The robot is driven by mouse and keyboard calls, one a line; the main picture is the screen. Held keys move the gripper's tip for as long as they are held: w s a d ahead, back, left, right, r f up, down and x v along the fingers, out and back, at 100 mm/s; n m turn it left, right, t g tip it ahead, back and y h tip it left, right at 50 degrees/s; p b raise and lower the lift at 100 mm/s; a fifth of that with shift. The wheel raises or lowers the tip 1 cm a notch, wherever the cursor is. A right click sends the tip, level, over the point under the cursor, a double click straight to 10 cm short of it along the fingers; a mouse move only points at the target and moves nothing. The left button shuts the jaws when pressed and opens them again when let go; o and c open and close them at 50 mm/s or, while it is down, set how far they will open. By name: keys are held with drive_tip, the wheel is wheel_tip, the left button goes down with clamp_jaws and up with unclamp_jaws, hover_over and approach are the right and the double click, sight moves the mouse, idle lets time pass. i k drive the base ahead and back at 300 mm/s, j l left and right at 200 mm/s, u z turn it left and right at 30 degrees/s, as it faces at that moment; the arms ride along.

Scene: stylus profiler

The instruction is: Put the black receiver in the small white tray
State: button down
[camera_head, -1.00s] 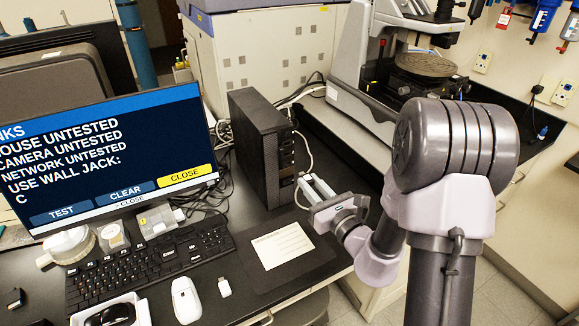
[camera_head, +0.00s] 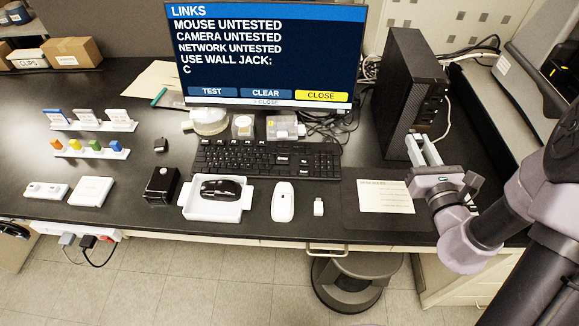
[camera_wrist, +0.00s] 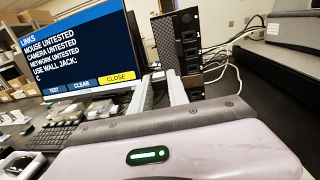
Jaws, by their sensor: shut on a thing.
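My gripper (camera_head: 423,150) reaches up to the front of the black computer tower (camera_head: 408,85). It is shut, with a gap between its pale fingers, on a small thing that I cannot make out, seemingly the black receiver at the tower's front. The fingers also show in the wrist view (camera_wrist: 163,92), against the tower's lower front (camera_wrist: 178,45). A white open tray (camera_head: 212,216) holding a black mouse (camera_head: 221,188) lies on the desk left of the white mouse. A flat white square piece (camera_head: 91,190) lies farther left; I cannot tell which is the small white tray.
A keyboard (camera_head: 265,160) lies below the monitor (camera_head: 265,50). A white mouse (camera_head: 283,202), a small white dongle (camera_head: 319,206) and a card on a dark mat (camera_head: 386,196) lie along the front. A small black piece (camera_head: 160,145) and a black box (camera_head: 162,185) stand left.

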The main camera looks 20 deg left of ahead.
sight(208, 212)
drive_tip(key=u, duration=1.65)
drive_tip(key=i+j+z, duration=0.1)
drive_tip(key=j+z, duration=0.15)
drive_tip(key=z, duration=0.15)
drive_tip(key=i+j+z, duration=0.1)
drive_tip(key=j+z, duration=0.5)
drive_tip(key=z, duration=0.2)
